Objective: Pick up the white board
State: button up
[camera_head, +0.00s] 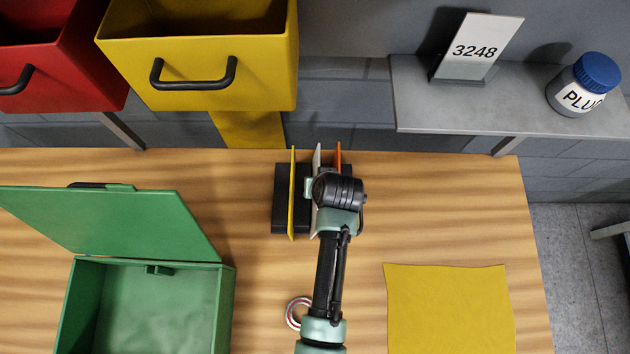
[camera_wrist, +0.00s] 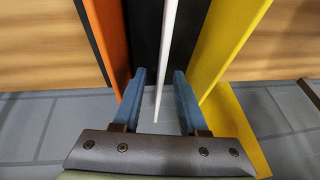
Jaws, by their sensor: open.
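The white board (camera_head: 317,157) stands on edge in a black rack (camera_head: 280,213) on the table, between a yellow board (camera_head: 292,190) and an orange board (camera_head: 339,156). In the head view my arm hides part of the white board. In the wrist view the white board (camera_wrist: 167,50) shows as a thin edge between the two blue fingers of my gripper (camera_wrist: 158,95). The fingers are open, one on each side, with a gap to the board on both sides. The orange board (camera_wrist: 110,40) and yellow board (camera_wrist: 228,40) flank the fingers.
A green box (camera_head: 228,300) with its lid open stands at the left. A yellow sheet (camera_head: 448,305) lies at the right, and a small ring (camera_head: 292,312) lies beside my arm. Red (camera_head: 60,80) and yellow bins (camera_head: 200,60) and a shelf (camera_head: 440,108) are behind the table.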

jog(key=shift+c, duration=0.3)
grip_shut()
dwell(1.1)
